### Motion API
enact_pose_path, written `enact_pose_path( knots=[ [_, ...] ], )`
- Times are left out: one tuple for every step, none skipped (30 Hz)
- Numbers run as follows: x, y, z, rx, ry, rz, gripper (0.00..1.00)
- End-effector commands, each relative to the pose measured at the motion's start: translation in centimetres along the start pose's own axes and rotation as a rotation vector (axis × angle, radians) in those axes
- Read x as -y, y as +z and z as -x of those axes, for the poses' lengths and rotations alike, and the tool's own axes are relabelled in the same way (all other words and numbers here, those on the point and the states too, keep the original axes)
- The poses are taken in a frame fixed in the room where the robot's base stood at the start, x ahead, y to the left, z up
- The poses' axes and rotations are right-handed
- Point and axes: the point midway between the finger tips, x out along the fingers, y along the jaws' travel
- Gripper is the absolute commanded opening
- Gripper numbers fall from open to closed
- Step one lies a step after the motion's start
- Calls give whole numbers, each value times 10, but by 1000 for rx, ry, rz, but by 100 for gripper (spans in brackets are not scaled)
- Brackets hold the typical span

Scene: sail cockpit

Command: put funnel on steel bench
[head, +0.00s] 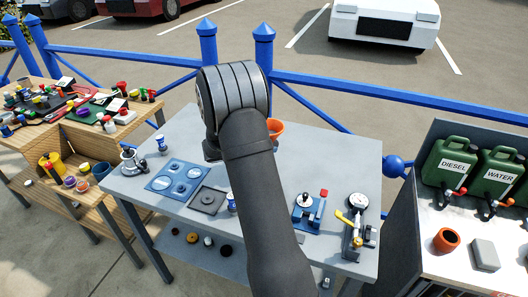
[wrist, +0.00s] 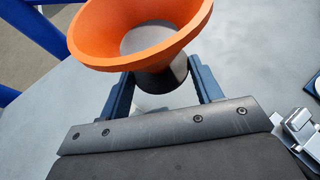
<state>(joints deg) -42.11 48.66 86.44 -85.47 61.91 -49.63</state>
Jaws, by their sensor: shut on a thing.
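The orange funnel (wrist: 92,42) sits wide end up between my gripper's fingers in the wrist view. Its narrower lower part looks dark. My gripper (wrist: 165,88) is shut on it, with one blue finger on each side. In the head view, my dark arm hides the gripper and most of the funnel; a bit of the orange rim (head: 276,127) shows right of the arm. The steel bench (head: 330,155) is the grey table in the middle, and the funnel appears over its far part. I cannot tell whether the funnel touches the bench top.
A blue tray with round parts (head: 179,178), a dark square plate (head: 208,200), a blue fixture (head: 308,210) and a dial gauge stand (head: 356,222) occupy the bench's front half. The far right top is clear. A blue railing (head: 400,99) runs behind. Green cans (head: 449,165) stand at right.

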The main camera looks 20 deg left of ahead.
Motion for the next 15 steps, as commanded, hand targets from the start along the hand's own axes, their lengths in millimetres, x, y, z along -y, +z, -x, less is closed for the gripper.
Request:
enact_pose_path(
  knots=[
    [10, 11, -1, 1, -2, -4, 31],
    [16, 15, -3, 1, -3, -3, 31],
    [25, 21, -4, 1, -2, -3, 31],
    [31, 26, -5, 1, -3, -3, 31],
    [38, 31, -6, 1, -3, -4, 31],
    [46, 37, -7, 1, -3, -4, 31],
    [52, 42, -8, 1, -2, -3, 31],
    [58, 46, -9, 1, -2, -4, 31],
    [65, 52, -10, 1, -3, -4, 31],
    [70, 56, -11, 1, -3, -4, 31],
    [75, 60, -12, 1, -2, -4, 31],
    [81, 64, -13, 1, -2, -3, 31],
    [85, 68, -14, 1, -1, -3, 31],
    [89, 70, -14, 2, -1, -3, 31],
    [93, 73, -15, 1, -2, -2, 31]
  ],
)
